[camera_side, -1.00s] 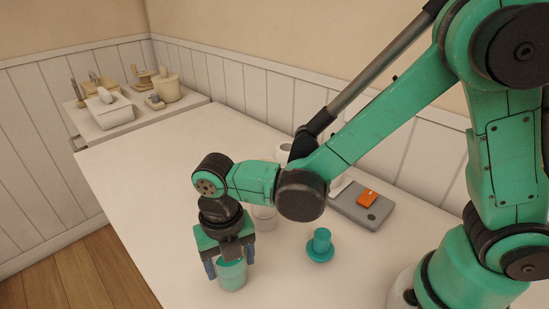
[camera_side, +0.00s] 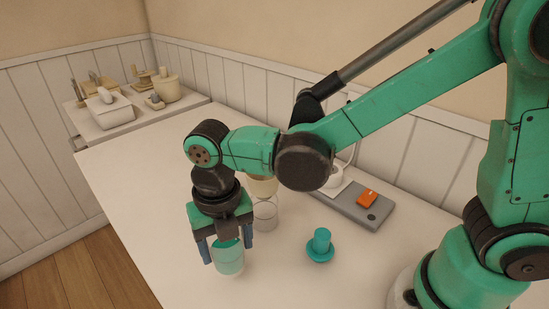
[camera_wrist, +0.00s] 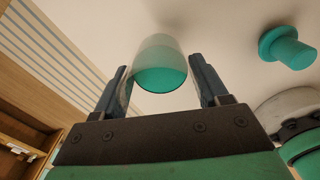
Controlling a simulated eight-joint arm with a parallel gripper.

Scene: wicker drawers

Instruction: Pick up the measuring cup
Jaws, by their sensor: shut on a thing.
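In the wrist view the cup (camera_wrist: 161,68) shows between the two fingers of my gripper (camera_wrist: 158,75). The cup's rim is partly hidden behind my gripper in the side view.
A teal flanged piece (camera_side: 320,247) stands right of the cup. A clear glass (camera_side: 265,214) stands behind my gripper. The front table (camera_side: 170,262) is clear.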

